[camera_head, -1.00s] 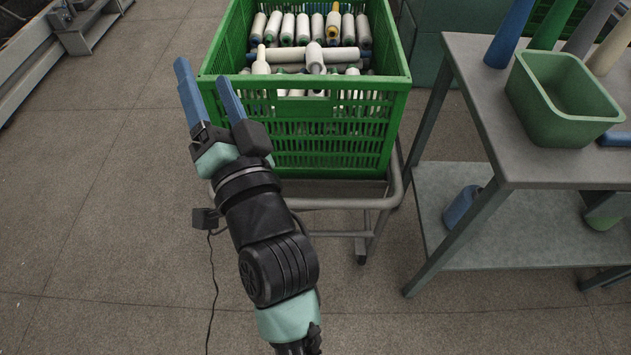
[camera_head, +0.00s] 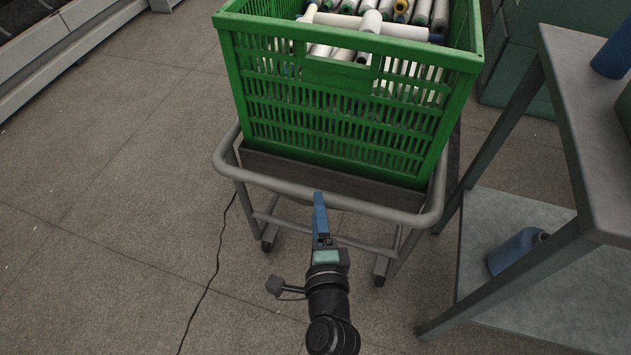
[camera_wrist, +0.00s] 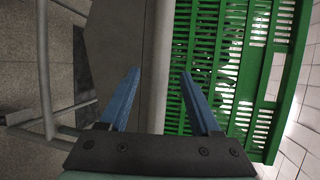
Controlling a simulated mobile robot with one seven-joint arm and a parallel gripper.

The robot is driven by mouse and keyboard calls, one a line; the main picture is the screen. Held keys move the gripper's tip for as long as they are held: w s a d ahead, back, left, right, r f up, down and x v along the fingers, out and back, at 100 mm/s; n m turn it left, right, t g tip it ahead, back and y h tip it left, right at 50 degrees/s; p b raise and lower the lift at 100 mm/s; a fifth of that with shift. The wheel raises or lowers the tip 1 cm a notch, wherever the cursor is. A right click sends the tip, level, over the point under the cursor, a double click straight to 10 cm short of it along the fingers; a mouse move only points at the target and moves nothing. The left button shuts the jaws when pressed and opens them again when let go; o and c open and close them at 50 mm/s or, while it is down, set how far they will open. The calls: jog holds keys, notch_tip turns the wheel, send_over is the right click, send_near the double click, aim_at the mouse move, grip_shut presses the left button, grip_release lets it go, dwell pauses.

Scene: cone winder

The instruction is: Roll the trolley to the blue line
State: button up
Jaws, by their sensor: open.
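The trolley (camera_head: 290,187) is a grey tubular frame on small casters, with a rounded push rail at its near end. A green slatted crate (camera_head: 330,118) filled with yarn cones sits on it. My gripper (camera_head: 319,200) is at the near rail, seen edge-on in the head view. In the wrist view my gripper (camera_wrist: 158,80) has its two blue fingers apart, with the grey rail (camera_wrist: 160,60) running between them. Whether a finger touches the rail I cannot tell. The blue line does not show in either view.
A dark cable (camera_head: 207,275) lies on the floor at the left. The floor (camera_head: 100,200) left of the trolley is clear.

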jog(key=w+f+b, duration=0.1)
jog(key=w, duration=0.7)
jog(key=shift+w+a+f, duration=0.25)
jog(key=shift+w+a, duration=0.05)
jog(key=shift+a, duration=0.05)
grip_shut()
dwell(1.0)
